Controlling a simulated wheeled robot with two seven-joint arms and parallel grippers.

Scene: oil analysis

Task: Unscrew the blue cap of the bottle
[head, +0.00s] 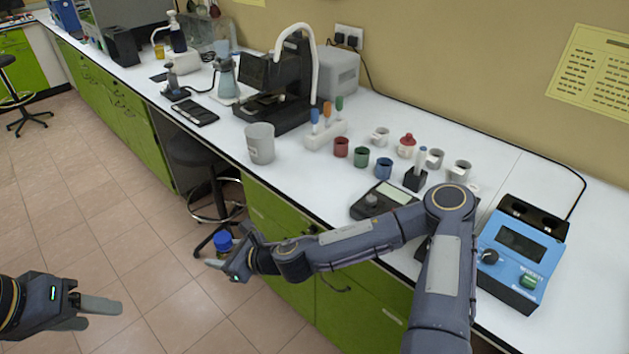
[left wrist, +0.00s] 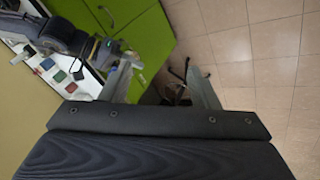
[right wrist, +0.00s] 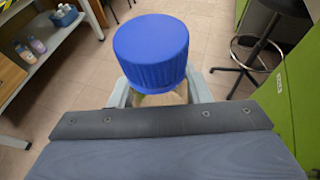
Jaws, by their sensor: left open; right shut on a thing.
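The bottle's blue cap (head: 222,240) shows in the head view, just above my right gripper (head: 218,262), in front of the green cabinets. In the right wrist view the blue cap (right wrist: 151,50) is large and sits on the bottle, whose body (right wrist: 158,98) is mostly hidden. My right gripper (right wrist: 158,97) is shut on the bottle below the cap and holds it in the air. My left gripper (head: 95,312) is open and empty at the lower left, over the floor and well apart from the bottle. Its spread fingers also show in the left wrist view (left wrist: 160,85).
The white bench (head: 300,165) runs along the wall over green cabinets. It carries a grey beaker (head: 260,143), a black machine (head: 285,85), several small cups and a blue device (head: 522,250). A stool (head: 210,195) stands by the bench. Open tiled floor (head: 130,240) lies between my grippers.

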